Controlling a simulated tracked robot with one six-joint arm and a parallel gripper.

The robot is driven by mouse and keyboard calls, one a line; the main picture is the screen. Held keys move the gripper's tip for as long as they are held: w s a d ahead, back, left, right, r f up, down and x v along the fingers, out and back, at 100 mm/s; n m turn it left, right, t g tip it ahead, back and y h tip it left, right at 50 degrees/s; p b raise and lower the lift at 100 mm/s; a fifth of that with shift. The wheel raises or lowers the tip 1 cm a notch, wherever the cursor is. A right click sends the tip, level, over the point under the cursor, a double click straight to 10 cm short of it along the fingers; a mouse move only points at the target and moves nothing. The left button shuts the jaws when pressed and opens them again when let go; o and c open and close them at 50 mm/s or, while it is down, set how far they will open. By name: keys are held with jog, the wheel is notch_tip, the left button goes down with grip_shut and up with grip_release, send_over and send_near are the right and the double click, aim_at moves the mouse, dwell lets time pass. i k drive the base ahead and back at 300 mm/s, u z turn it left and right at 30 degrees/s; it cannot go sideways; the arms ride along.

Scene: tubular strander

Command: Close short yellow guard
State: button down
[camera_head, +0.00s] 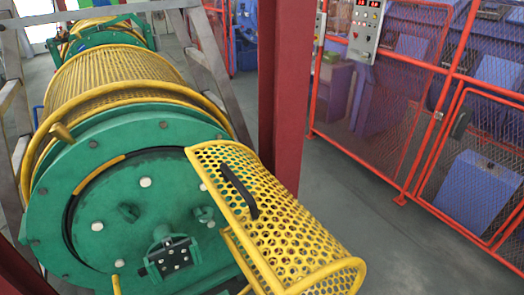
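The short yellow guard (290,232) is a curved, perforated yellow cover at the lower middle right. It sticks out toward me in front of the green round end plate (125,225) of the machine, on its right side. A black handle (238,190) is fixed on the guard's upper left part. The guard stands swung out to the right, and the face of the green plate with its bolts and a small black block (172,258) is exposed. The guard's lower edge runs out of the picture. My gripper is not in this view.
A longer yellow mesh drum cover (110,80) extends behind the green plate. A dark red column (285,95) stands just behind the guard. Red-framed mesh fencing (400,120) with a control box (366,30) lines the right. Bare grey floor (385,235) lies between guard and fence.

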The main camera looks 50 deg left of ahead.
aim_at(263, 263)
jog(key=i, duration=2.45)
jog(key=u, duration=2.75)
